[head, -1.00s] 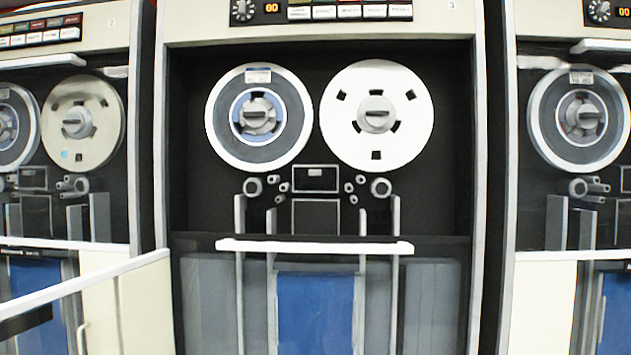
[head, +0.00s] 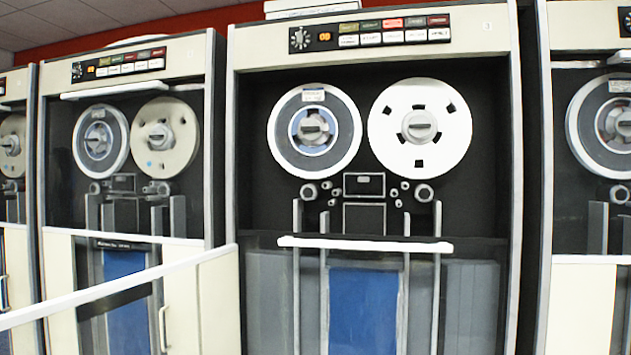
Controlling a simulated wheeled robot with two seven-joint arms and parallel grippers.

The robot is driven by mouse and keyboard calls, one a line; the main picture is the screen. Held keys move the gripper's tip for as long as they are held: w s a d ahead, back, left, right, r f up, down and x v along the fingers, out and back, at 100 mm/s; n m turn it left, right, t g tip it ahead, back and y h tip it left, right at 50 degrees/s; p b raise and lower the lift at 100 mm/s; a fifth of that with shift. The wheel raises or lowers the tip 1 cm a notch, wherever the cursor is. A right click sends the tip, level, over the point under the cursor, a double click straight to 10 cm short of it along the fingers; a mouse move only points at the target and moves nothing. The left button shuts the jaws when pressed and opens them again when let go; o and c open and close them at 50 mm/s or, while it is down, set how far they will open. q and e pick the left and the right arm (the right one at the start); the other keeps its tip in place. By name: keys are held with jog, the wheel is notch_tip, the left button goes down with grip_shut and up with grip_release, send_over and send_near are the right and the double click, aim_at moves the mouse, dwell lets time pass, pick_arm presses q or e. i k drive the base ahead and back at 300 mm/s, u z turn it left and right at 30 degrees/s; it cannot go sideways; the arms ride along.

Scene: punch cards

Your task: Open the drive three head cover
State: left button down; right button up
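Drive three (head: 518,150), a tall cabinet with a small "3" at its upper right, stands in the middle of the head view. It has a blue-hubbed reel (head: 275,123) on the left and a white reel (head: 450,105) on the right. Between and below them is a small dark box with a light outline (head: 364,186), which looks like the head cover and appears shut. An outlined panel (head: 364,218) sits just under it. A white handle bar (head: 365,244) crosses the front of the lower glass, below the head area. Neither of my grippers is in view.
A control panel (head: 370,32) with buttons tops drive three. Similar drives stand at left (head: 130,65) and right (head: 580,290), with white bars high across their fronts. A white-topped partition or door (head: 150,272) juts in at lower left, before the left drive.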

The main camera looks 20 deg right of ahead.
aim_at(356, 184)
jog(key=z, duration=0.05)
jog(key=i, duration=1)
jog(key=z, duration=0.6)
